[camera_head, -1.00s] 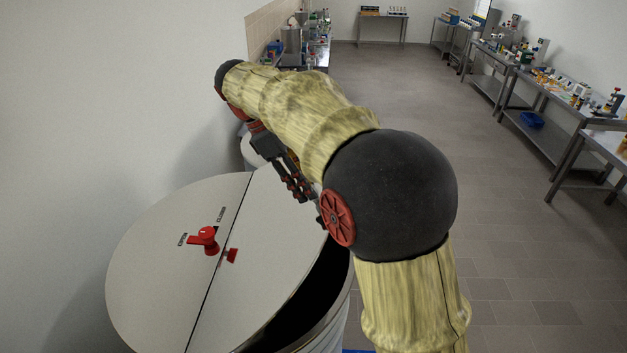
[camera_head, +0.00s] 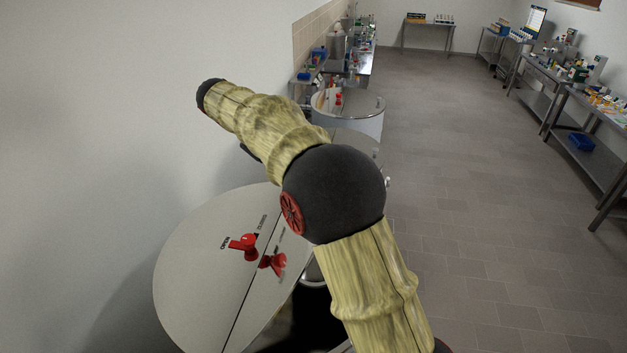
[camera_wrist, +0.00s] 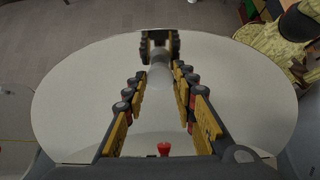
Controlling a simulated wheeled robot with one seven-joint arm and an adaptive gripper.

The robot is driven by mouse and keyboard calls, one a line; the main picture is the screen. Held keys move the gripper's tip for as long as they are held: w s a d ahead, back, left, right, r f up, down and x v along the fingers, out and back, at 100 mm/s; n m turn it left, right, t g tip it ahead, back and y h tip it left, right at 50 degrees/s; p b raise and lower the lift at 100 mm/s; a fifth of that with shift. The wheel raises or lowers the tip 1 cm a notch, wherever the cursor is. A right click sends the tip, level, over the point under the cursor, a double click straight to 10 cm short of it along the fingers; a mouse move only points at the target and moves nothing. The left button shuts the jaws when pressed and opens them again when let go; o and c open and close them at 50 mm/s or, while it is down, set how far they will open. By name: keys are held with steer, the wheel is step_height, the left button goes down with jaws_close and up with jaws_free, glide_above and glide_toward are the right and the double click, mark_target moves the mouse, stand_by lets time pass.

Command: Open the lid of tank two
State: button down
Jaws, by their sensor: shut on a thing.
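The near tank has a round pale grey lid (camera_head: 205,285) split by a straight seam. A red latch handle (camera_head: 243,246) sits on its fixed left half, beside OPEN and CLOSED markings. The right-hand flap (camera_head: 262,305) carries a red catch (camera_head: 273,262) and is raised, with a dark opening (camera_head: 305,315) under its right edge. In the wrist view, my gripper (camera_wrist: 160,48) is shut on a pale cylindrical handle (camera_wrist: 160,75) above the lid surface. In the head view, my arm hides the gripper and handle. I cannot read a tank number.
Another tank (camera_head: 362,122) with a red handle stands behind. A wall closes off the left side. A bench with lab gear (camera_head: 345,60) is at the back, and cluttered tables (camera_head: 565,85) line the right. The tiled floor (camera_head: 460,180) between is clear.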

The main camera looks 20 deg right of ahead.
steer(key=c, duration=1.5)
jaws_free()
steer(key=shift+c, duration=0.2)
steer(key=shift+o, duration=0.4)
steer(key=shift+d+f, duration=0.1)
